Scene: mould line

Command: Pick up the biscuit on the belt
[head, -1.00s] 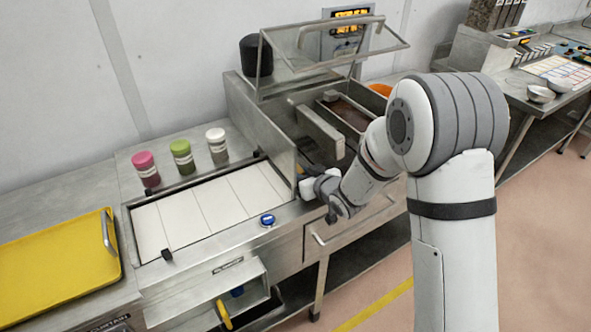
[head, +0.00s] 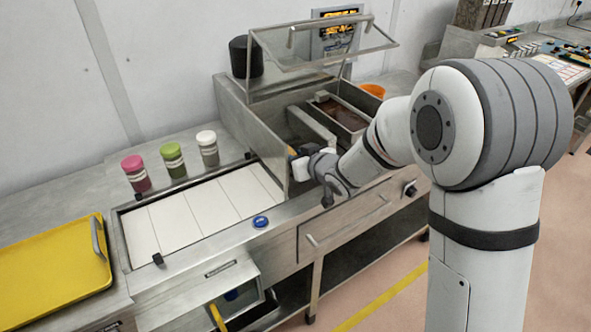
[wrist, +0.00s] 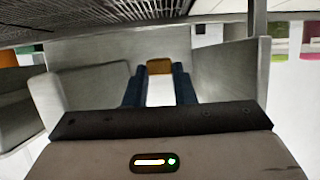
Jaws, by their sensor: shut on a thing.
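The biscuit (wrist: 159,66) is a small golden-brown piece between the tips of the two dark blue fingers in the wrist view. My gripper (wrist: 159,76) is shut on it. In the head view my gripper (head: 297,153) is beside the upright metal panel at the right end of the belt. A small orange-brown spot shows at its tip there. The belt (head: 187,216) is a white surface with thin cross lines, and its visible part is bare. Most of the biscuit's far side is hidden.
Three jars, pink (head: 136,173), green (head: 173,160) and white-topped (head: 207,149), stand behind the belt. A yellow tray (head: 45,270) lies at left. A raised clear-and-metal lid (head: 315,50) and a brown-filled tank (head: 345,113) are behind my gripper. A blue button (head: 260,221) is at the front edge.

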